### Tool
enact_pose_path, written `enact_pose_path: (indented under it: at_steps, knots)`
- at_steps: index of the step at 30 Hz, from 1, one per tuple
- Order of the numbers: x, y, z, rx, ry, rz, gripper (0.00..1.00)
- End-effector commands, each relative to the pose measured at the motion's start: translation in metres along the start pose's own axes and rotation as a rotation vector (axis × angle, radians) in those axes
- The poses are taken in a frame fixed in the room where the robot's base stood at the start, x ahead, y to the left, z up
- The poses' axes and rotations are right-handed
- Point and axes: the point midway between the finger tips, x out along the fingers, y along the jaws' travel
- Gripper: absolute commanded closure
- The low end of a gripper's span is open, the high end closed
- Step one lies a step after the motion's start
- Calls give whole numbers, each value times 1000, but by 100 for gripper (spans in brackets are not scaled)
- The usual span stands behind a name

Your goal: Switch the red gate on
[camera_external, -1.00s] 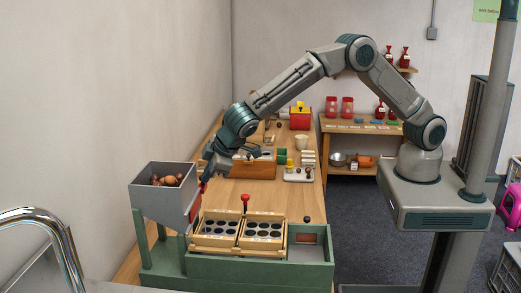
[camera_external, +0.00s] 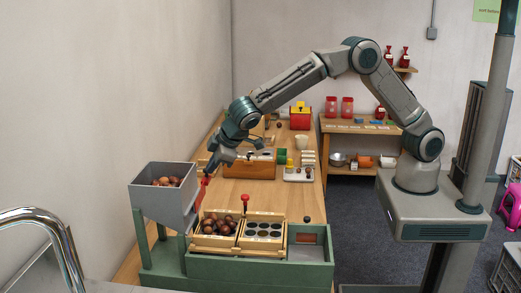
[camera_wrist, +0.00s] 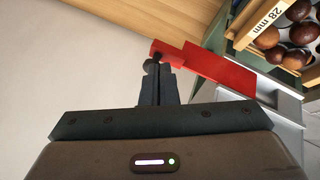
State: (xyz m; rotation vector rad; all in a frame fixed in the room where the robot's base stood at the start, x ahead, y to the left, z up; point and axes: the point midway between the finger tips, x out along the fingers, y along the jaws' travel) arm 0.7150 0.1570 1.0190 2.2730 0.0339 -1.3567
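The red gate (camera_external: 197,203) is a red bar on the right side of the grey hopper (camera_external: 164,201), at its outlet. In the wrist view the red gate (camera_wrist: 217,70) runs from upper middle down to the right, with a small dark knob near its upper end. My gripper (camera_external: 208,173) is just above the gate's upper end. In the wrist view my gripper (camera_wrist: 157,72) has its two dark fingers together, tips at or very near the knob. I see nothing clearly held between them; exact contact is hard to tell. Brown chestnuts (camera_external: 168,182) lie in the hopper.
Chestnuts (camera_external: 218,222) fill the left wooden tray; a "28 mm" label (camera_wrist: 266,19) shows on its edge. The right tray (camera_external: 262,233) shows empty dark holes. A green frame (camera_external: 262,272) holds both trays. A wooden block (camera_external: 254,166) and small items stand behind on the table.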

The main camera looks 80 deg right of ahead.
Motion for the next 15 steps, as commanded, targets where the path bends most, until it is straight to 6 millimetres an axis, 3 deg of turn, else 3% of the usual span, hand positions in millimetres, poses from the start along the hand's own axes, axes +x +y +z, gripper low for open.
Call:
enact_pose_path:
  at_steps: [8, 15]
  knots:
    - [-21, -34, -3, -3, 5, -2, 100]
    - [-77, -33, -3, 0, 5, -1, 100]
